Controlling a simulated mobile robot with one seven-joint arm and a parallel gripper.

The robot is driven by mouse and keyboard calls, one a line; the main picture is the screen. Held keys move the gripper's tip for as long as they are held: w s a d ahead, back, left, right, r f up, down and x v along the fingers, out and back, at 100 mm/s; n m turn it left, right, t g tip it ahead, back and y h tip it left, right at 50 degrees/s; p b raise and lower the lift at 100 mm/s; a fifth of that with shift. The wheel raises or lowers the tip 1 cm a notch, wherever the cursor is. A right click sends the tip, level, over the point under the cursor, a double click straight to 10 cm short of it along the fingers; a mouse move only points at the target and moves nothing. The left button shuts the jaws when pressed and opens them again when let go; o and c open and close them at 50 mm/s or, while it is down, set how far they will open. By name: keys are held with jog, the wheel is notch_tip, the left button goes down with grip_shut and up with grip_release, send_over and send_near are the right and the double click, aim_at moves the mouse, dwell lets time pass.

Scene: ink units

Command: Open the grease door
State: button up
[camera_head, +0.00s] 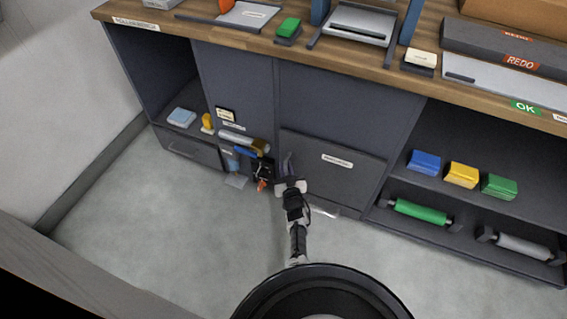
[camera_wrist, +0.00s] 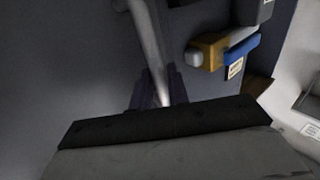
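The bench front has several dark grey panels, and the small labels are too blurred to tell which is the grease door. A lower panel (camera_head: 345,182) with a white label looks closed. My gripper (camera_head: 288,168) is at the left edge of this panel, low in front of the bench. In the wrist view, a pale bar (camera_wrist: 147,45), which looks like a handle, runs between the two dark fingers of my gripper (camera_wrist: 160,92). Whether the fingers press on the bar is not clear. My wrist hides the bar's lower end.
Right, open shelves hold coloured blocks (camera_head: 462,175) and a green roller (camera_head: 420,211). The wooden worktop (camera_head: 260,42) is above. The floor (camera_head: 150,215) in front is clear.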

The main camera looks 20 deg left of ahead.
jog(key=shift+w+a, duration=0.1)
jog(key=shift+w, duration=0.05)
jog(key=shift+c, duration=0.4)
grip_shut()
